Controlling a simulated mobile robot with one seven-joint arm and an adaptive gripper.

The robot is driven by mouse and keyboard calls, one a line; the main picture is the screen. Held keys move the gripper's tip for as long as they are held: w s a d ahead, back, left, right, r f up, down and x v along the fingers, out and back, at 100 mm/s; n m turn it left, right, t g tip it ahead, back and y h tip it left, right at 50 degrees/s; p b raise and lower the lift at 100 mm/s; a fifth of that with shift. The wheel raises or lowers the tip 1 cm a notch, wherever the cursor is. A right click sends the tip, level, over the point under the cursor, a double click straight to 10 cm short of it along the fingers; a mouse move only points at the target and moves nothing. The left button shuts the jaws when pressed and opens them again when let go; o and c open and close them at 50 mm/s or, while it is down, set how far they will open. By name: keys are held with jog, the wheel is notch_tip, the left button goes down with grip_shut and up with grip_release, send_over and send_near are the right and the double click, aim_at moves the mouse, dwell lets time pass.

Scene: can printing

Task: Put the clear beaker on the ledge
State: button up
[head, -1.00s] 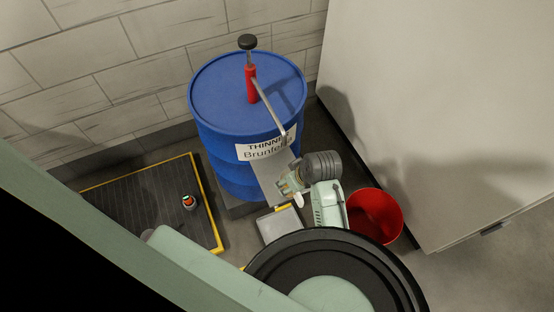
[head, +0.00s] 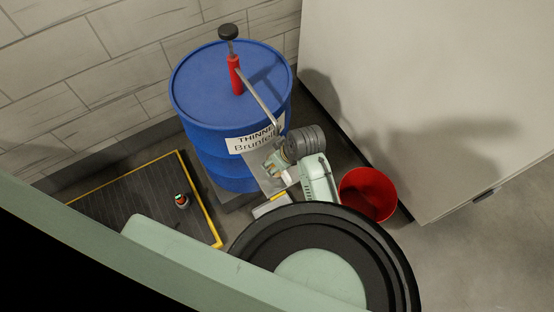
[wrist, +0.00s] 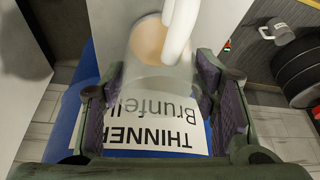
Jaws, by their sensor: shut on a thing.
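My gripper (wrist: 165,115) is shut on the clear beaker (wrist: 150,70), a translucent cup with a white handle, seen between the fingers in the wrist view. In the head view my gripper (head: 275,166) is at the front of the blue drum, below its label, and only a small white part of the beaker (head: 286,177) shows. A grey plate (head: 256,163), which may be the ledge, juts from the drum's front beside my gripper. It also shows behind the beaker in the wrist view (wrist: 108,25). I cannot tell whether the beaker touches it.
The blue drum (head: 215,140) carries a red pump (head: 235,75) with a spout reaching down toward my gripper. A red bucket (head: 368,195) stands to the right. A yellow-edged dark mat (head: 130,195) holds a small orange-and-green item (head: 181,201). A white cabinet (head: 430,100) closes off the right.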

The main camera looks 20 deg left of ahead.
jog(key=shift+f, duration=0.1)
jog(key=o, duration=1.2)
jog(key=shift+c, duration=0.2)
jog(key=shift+r, duration=0.5)
jog(key=v, duration=1.1)
jog(key=shift+d, duration=0.2)
jog(key=shift+s+r, duration=0.1)
